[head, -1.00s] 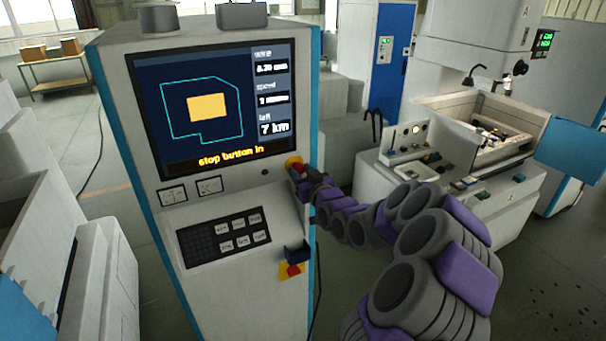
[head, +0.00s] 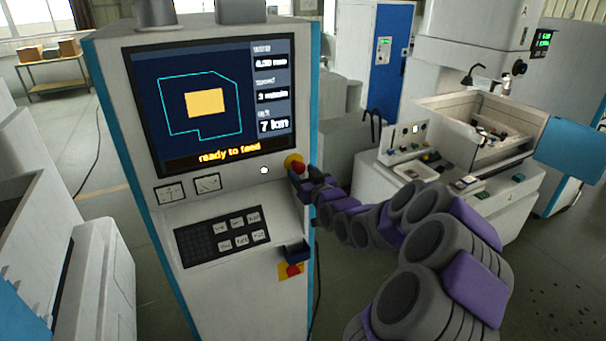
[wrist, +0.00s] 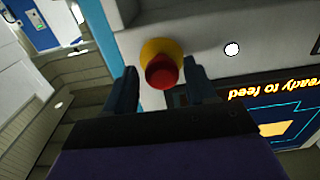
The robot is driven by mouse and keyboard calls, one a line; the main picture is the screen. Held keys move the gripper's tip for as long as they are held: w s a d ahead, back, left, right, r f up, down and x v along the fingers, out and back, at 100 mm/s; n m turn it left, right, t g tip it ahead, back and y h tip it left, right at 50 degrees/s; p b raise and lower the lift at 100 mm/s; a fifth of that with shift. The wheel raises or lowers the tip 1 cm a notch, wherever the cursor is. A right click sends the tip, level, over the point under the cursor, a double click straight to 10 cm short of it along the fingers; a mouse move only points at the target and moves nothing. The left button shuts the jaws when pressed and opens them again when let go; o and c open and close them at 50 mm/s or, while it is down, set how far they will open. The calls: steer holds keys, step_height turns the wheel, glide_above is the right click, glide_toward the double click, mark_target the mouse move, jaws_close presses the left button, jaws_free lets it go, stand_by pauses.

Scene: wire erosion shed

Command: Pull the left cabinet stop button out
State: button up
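The cabinet (head: 240,300) with a screen (head: 212,100) stands in front of me. Its red stop button (head: 298,168) on a yellow collar (head: 290,160) is below the screen's right corner. In the wrist view the red button (wrist: 161,72) stands out from its yellow collar (wrist: 160,50). My gripper (head: 304,178) is at the button. In the wrist view my gripper (wrist: 163,82) has its fingers apart on both sides of the button, with visible gaps. The screen reads "ready to feed".
A white lamp (head: 264,170) glows left of the button. A second red button (head: 292,270) under a dark blue guard (head: 294,252) sits lower on the cabinet. A keypad (head: 222,237) is on the sloped panel. A machine (head: 440,190) stands to the right.

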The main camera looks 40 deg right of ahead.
steer(key=shift+o, duration=0.9)
steer(key=shift+r, duration=0.1)
steer(key=shift+s, duration=0.15)
steer(key=b+v, duration=0.9)
steer(key=v, duration=0.8)
